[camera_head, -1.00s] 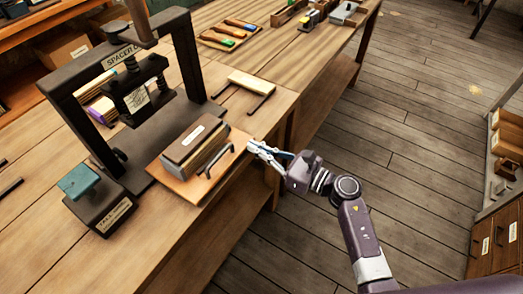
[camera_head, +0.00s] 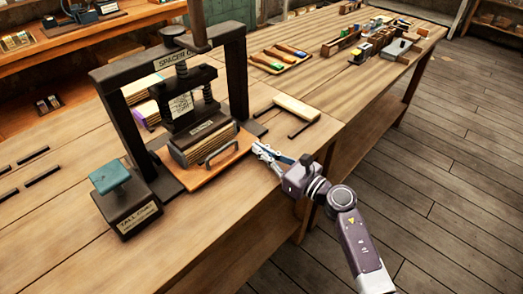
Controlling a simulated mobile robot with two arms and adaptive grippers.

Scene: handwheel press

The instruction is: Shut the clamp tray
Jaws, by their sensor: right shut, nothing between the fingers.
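The clamp tray (camera_head: 205,176) is an orange-brown wooden board with a dark bar handle (camera_head: 222,152) on its front part. A layered stack (camera_head: 203,142) with a dark labelled top sits on it. The tray lies at the foot of the black handwheel press (camera_head: 237,78), with the stack close to the front of the press plate (camera_head: 190,106); its front part still shows outside the frame. My right gripper (camera_head: 257,149) is shut and empty, its tips by the tray's right front edge. I cannot tell whether they touch. My left gripper is not in view.
A dark block with a teal knob (camera_head: 110,177) stands left of the tray. A tool tray (camera_head: 280,60) and small boxes are farther back.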

